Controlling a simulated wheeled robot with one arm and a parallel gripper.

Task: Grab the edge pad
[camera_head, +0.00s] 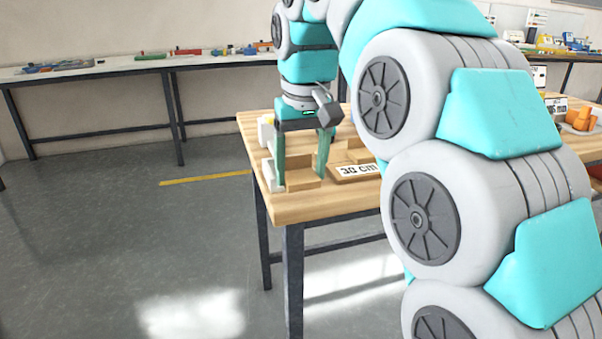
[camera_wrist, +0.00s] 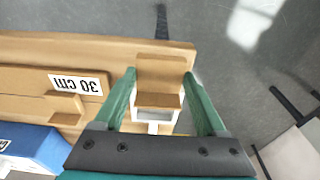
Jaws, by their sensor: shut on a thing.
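The edge pad appears to be the light-brown stepped block (camera_head: 303,181) near the left front corner of the wooden table; in the wrist view it is the block (camera_wrist: 160,70) between the fingers. My gripper (camera_head: 300,178), with green fingers, points down over that corner. It also shows in the wrist view (camera_wrist: 160,76), with one finger along each side of the block. It is shut on the block. I cannot tell whether the block's underside touches the table. A white piece (camera_wrist: 155,114) shows between the fingers, nearer the palm.
A wooden board with a "30 cm" label (camera_head: 358,169) lies beside the block. White items (camera_head: 266,131) stand along the table's left edge. A blue item (camera_wrist: 33,147) lies at the wrist view's lower left. Orange objects (camera_head: 580,119) are farther right. The floor left of the table is open.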

